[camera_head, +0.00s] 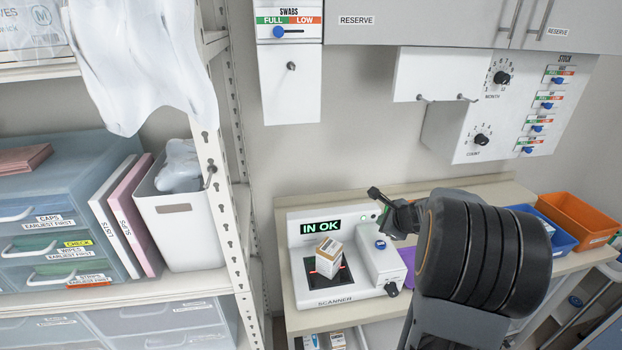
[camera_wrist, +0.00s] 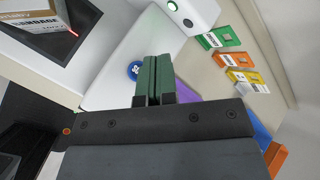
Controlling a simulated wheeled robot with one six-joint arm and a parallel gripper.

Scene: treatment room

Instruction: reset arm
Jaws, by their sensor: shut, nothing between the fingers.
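My gripper (camera_head: 378,197) is shut and empty, above the right part of the white scanner (camera_head: 292,239). Its closed green-sided fingers (camera_wrist: 154,80) show in the wrist view, over the scanner's pale top beside a round blue button. In the head view that blue button (camera_head: 380,244) sits on the scanner's raised right block. My dark arm hides part of the counter behind it.
A small white and orange box (camera_head: 328,257) stands on the scanner's black plate, and the display (camera_head: 320,226) reads IN OK. Blue (camera_head: 548,226) and orange (camera_head: 580,218) bins stand at the right. A shelf rack (camera_head: 228,215) rises on the left. Green, orange and yellow cards (camera_wrist: 226,59) lie on the counter.

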